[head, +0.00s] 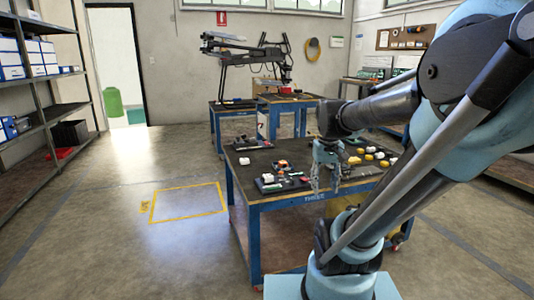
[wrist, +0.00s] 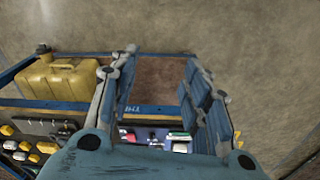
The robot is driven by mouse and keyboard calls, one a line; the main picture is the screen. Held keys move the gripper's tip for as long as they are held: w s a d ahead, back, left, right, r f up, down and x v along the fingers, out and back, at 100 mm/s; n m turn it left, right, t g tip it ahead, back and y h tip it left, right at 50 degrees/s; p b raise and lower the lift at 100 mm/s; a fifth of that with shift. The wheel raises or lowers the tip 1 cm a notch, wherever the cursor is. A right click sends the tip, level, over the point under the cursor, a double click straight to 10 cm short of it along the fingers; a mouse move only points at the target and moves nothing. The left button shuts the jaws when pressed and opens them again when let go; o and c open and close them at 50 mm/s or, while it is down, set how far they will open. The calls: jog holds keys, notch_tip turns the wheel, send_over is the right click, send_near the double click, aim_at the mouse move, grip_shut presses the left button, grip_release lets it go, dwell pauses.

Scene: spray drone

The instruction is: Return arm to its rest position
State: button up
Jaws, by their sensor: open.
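My arm (head: 450,100) fills the right side of the head view and reaches left toward the workbench. My gripper (head: 327,180) hangs over the front part of the blue-framed workbench (head: 290,202), with its fingers pointing down. In the wrist view my gripper (wrist: 160,85) shows its two fingers spread wide apart. Nothing is between the fingers except the brown floor or shelf surface beyond. I cannot tell the exact height of the fingertips above the bench.
Small parts on dark trays (head: 280,182) lie left of my gripper, and yellow and white pieces (head: 372,153) lie right. A yellow jerrycan (wrist: 62,78) stands on the bench's lower level. A large drone (head: 240,55) stands behind. Open floor (head: 110,220) lies left.

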jog(key=s+f+t, duration=0.1)
jog(key=s+f, duration=0.7)
jog(key=shift+f+m, duration=0.2)
jog(key=shift+m, duration=0.2)
jog(key=shift+w+f, duration=0.2)
jog(key=shift+w, duration=0.15)
